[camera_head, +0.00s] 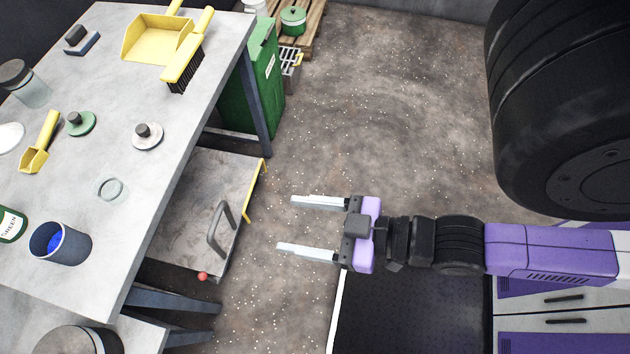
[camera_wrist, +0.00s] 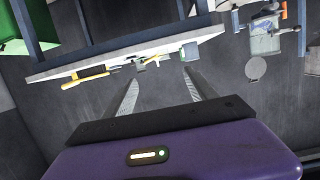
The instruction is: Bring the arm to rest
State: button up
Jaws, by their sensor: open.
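My gripper (camera_head: 312,227) is open and empty. In the head view it points left, over the floor to the right of the table, apart from everything. In the wrist view its two fingers (camera_wrist: 160,92) stand well apart with nothing between them. My arm reaches in from the right side of the head view, with its purple and black links stretched out level.
A grey table (camera_head: 115,205) at left holds a yellow dustpan (camera_head: 155,38), a brush (camera_head: 188,65), a yellow scoop (camera_head: 40,145), a blue cup (camera_head: 60,243) and lidded pieces. A green bin (camera_head: 262,85) stands behind it. The middle floor is clear.

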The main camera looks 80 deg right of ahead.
jog(key=shift+s+r, duration=1.15)
jog(key=shift+s, duration=0.2)
dwell(0.7)
